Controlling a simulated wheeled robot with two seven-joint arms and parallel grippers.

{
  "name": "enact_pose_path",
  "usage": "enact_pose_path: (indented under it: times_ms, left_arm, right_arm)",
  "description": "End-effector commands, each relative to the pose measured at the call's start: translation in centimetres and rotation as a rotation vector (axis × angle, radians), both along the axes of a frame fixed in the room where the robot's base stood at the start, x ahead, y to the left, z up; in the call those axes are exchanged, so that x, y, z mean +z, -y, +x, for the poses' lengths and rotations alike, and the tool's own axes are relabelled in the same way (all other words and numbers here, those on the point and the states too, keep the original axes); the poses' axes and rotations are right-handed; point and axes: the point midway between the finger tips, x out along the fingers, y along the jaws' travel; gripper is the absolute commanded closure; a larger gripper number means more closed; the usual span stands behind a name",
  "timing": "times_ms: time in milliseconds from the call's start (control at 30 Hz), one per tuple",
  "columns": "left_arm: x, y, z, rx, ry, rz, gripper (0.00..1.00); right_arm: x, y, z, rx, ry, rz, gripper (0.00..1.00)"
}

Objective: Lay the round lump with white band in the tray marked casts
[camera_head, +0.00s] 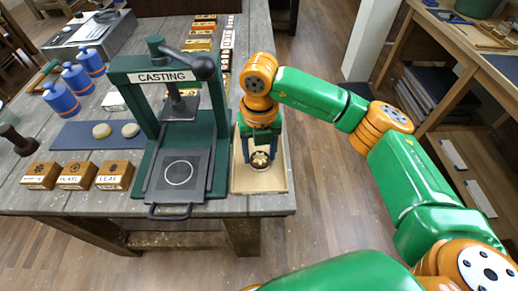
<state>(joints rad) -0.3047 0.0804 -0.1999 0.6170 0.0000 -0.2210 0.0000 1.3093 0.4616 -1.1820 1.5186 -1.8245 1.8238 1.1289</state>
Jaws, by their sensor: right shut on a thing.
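My right gripper (262,150) comes down over a shallow pale wooden tray (246,184) at the table's right front corner. It is shut on a small gold-brown thing (261,160) at its fingertips, low over the tray floor. I cannot tell whether this thing touches the tray, or whether it has a white band. No casts marking is readable on the tray. A cream round lump (101,131) and a paler round lump (131,130) lie on the blue mat (75,136). My left gripper is out of view.
A green casting press (163,76) with a dark plate (180,175) and front handle stands just left of the tray. Wooden stamp blocks (115,175) line the front left. Blue cylinders (60,98) stand behind the mat. The table's right edge borders the tray.

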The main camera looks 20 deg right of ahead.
Motion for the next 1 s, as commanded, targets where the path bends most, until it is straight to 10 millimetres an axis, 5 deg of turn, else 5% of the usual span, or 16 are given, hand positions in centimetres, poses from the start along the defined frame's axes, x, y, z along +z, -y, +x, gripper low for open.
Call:
enact_pose_path:
  times_ms: [400, 433, 533, 833, 1000]
  left_arm:
    - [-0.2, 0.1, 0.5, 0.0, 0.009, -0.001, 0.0]
    - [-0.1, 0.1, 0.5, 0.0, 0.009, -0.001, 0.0]
    - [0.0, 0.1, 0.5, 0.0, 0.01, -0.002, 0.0]
    - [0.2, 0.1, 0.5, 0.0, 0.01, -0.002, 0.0]
    - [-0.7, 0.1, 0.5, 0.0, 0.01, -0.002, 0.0]
  right_arm:
    - [-1.4, 0.0, 0.0, 0.002, 0.001, 0.001, 0.95]
    - [-1.3, 0.0, 0.0, 0.002, 0.001, 0.001, 0.35]
    - [-1.3, 0.0, 0.0, 0.002, 0.001, 0.001, 0.11]
    - [-1.0, 0.0, 0.0, 0.002, 0.001, 0.001, 0.11]
    - [1.0, -0.1, 0.1, 0.002, 0.007, 0.003, 0.11]
